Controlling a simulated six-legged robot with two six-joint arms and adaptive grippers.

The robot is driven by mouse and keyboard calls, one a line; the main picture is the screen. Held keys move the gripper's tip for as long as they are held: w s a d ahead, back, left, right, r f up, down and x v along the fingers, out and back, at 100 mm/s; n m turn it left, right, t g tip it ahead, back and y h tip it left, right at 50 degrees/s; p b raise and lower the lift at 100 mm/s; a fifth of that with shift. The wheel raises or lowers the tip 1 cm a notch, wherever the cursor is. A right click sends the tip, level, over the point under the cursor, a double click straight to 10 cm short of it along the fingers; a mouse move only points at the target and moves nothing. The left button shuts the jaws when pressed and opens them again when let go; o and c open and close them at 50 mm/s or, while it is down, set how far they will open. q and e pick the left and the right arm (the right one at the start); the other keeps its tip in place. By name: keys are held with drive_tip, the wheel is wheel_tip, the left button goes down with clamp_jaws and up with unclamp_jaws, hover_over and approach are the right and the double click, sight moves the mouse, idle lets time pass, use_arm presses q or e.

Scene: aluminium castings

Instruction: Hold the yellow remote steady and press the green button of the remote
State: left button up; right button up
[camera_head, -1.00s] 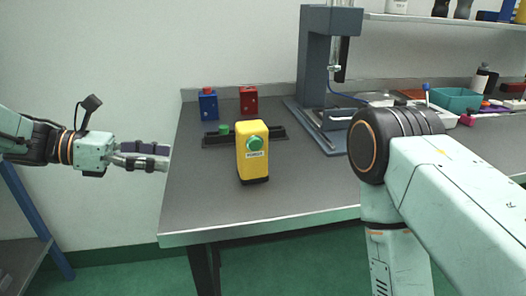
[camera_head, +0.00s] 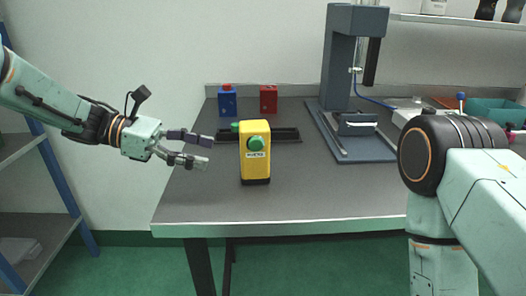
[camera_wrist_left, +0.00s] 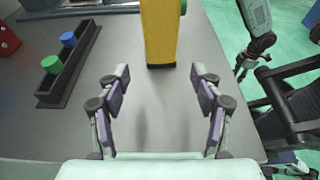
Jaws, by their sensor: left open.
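The yellow remote (camera_head: 255,173) stands upright on the grey table, left of its middle, with a dark base. Its green button (camera_head: 255,143) is on the face towards my head, above a small label. My left gripper (camera_head: 208,152) is open and empty, to the left of the remote and apart from it. In the left wrist view the yellow remote (camera_wrist_left: 160,35) stands ahead, between the lines of the two spread fingers (camera_wrist_left: 160,76); its top is cut off. The green button (camera_wrist_left: 184,7) just shows at its right edge.
Behind the remote is a black tray (camera_head: 287,136) with green and blue pieces. A blue box (camera_head: 227,104) and a red box (camera_head: 268,99) stand farther back. A grey press stand (camera_head: 340,75) is at the back right. The table front between remote and edge is clear.

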sight(249, 162)
use_arm(q)
drive_tip(key=shift+s+d, duration=0.1)
drive_tip(key=shift+d, duration=0.3)
drive_tip(key=shift+d+f, duration=0.1)
drive_tip(key=shift+d, duration=0.25)
drive_tip(key=shift+d+f, duration=0.2)
drive_tip(key=shift+d, duration=0.1)
drive_tip(key=x, duration=0.4)
drive_tip(key=shift+b+x, duration=0.75)
drive_tip(key=shift+x, duration=0.35)
drive_tip(key=shift+d+f+b, duration=0.3)
drive_tip(key=shift+d+b, duration=0.1)
drive_tip(key=shift+d, duration=0.55)
use_arm(e)
wheel_tip(249, 162, down, 3)
drive_tip(key=shift+d+r, duration=0.15)
drive_tip(key=shift+r, duration=0.05)
